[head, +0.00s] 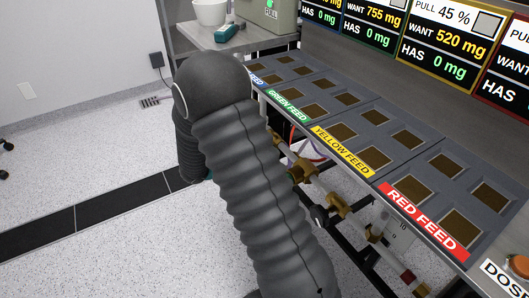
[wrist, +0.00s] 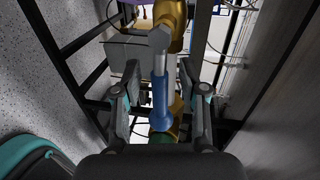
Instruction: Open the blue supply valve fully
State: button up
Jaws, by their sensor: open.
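The blue supply valve's lever shows in the wrist view as a metal bar with a blue sleeve (wrist: 160,98). It runs up the middle of the picture towards a brass fitting (wrist: 171,12). My gripper (wrist: 159,72) is open, with one finger on each side of the lever and gaps between. I cannot tell how deep the lever sits between the fingers. In the head view my arm hides the gripper and the blue valve. The blue feed label (head: 257,78) is partly covered by my arm.
Brass valves (head: 338,207) line the pipework under the feed counter (head: 370,125). The yellow feed label (head: 343,151) and red feed label (head: 423,222) mark its front edge. Dark frame bars (wrist: 75,42) stand left of the gripper, and a grey panel (wrist: 280,75) stands right. Floor left is clear.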

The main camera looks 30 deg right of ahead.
jog(key=w+v, duration=0.1)
jog(key=v, duration=1)
jog(key=shift+s+a, duration=0.4)
jog(key=shift+r, duration=0.15)
jog(key=s+a+f+m+g+y, duration=0.1)
jog(key=s+f+m+g+y, duration=0.4)
jog(key=m, duration=0.7)
jog(key=s+a+r+m+t+y, duration=0.15)
jog(key=s+m+y, duration=0.25)
jog(key=s+m, duration=0.55)
jog(key=s+r+m+t+y, duration=0.3)
jog(key=s+r+m+t, duration=0.1)
jog(key=r+m, duration=0.3)
jog(key=s+r+m+t+y, duration=0.3)
jog(key=s+r+m, duration=0.2)
jog(key=r+m, duration=0.3)
jog(key=shift+s+d+r+t+y, duration=0.2)
jog(key=shift+s+r+t+y, duration=0.2)
jog(key=shift+r, duration=0.75)
